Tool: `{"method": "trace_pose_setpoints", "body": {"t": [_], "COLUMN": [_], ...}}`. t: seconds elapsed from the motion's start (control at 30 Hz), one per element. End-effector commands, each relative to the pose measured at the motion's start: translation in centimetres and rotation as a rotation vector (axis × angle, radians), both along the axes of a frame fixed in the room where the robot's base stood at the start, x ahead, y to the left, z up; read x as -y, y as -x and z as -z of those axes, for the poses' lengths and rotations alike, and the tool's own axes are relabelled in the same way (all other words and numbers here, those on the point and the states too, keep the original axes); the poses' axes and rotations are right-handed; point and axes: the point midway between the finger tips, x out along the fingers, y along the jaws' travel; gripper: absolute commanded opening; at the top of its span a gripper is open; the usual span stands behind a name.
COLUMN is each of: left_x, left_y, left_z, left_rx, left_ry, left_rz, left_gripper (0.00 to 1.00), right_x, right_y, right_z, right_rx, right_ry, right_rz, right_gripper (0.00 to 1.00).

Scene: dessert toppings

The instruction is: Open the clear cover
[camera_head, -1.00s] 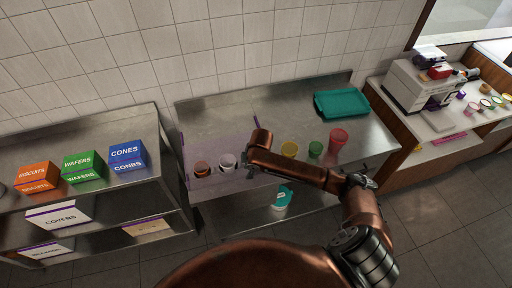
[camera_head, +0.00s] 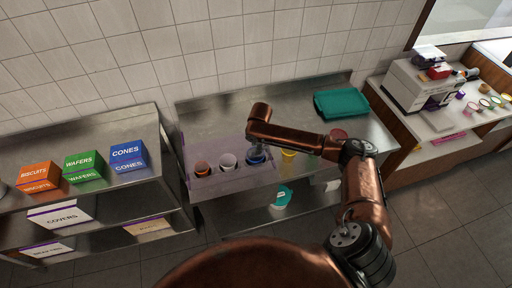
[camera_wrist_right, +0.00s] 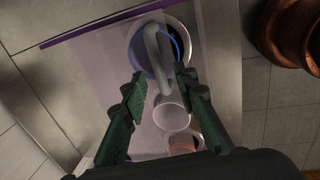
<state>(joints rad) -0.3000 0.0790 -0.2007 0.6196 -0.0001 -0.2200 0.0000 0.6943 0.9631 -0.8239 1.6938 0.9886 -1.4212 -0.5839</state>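The clear cover (camera_head: 231,184) is a tinted see-through panel on the middle counter. Three cups show through or beneath it: a brown one (camera_head: 203,168), a white one (camera_head: 228,162) and a blue one (camera_head: 256,156). In the right wrist view the cover (camera_wrist_right: 100,60) has a purple edge strip and a grey curved handle (camera_wrist_right: 152,42). My right gripper (camera_wrist_right: 161,76) is open, its fingers on either side of the handle with a gap visible. In the head view that gripper is mostly hidden by its own wrist. My left gripper is not in view.
A teal tray (camera_head: 341,104) lies at the counter's back right. Yellow (camera_head: 289,156) and green (camera_head: 313,160) cups stand right of the cover, partly behind my arm. Biscuit, wafer and cone boxes (camera_head: 84,165) stand on the left counter. A white machine (camera_head: 418,84) stands at right.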

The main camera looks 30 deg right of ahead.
Motion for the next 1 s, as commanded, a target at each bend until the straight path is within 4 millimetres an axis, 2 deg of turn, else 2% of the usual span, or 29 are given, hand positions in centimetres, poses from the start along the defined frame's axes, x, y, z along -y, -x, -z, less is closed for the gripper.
{"method": "trace_pose_setpoints", "body": {"t": [0.1, 0.37, 0.73, 1.0], "left_x": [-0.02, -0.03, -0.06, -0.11], "left_y": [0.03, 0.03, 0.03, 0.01], "left_z": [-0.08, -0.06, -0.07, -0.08], "left_rx": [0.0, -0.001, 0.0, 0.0], "left_ry": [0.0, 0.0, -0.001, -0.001], "left_rz": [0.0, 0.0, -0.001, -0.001], "left_gripper": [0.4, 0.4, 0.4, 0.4], "right_x": [-0.01, 0.02, 0.03, 0.04], "right_y": [-0.07, -0.08, -0.07, -0.08], "right_z": [0.59, 0.68, 0.66, 0.64], "right_rx": [0.0, 0.0, 0.0, 0.001], "right_ry": [0.0, 0.0, 0.0, 0.0], "right_rz": [-0.001, -0.001, 0.0, -0.001], "right_gripper": [0.27, 0.26, 0.01, 0.0]}}
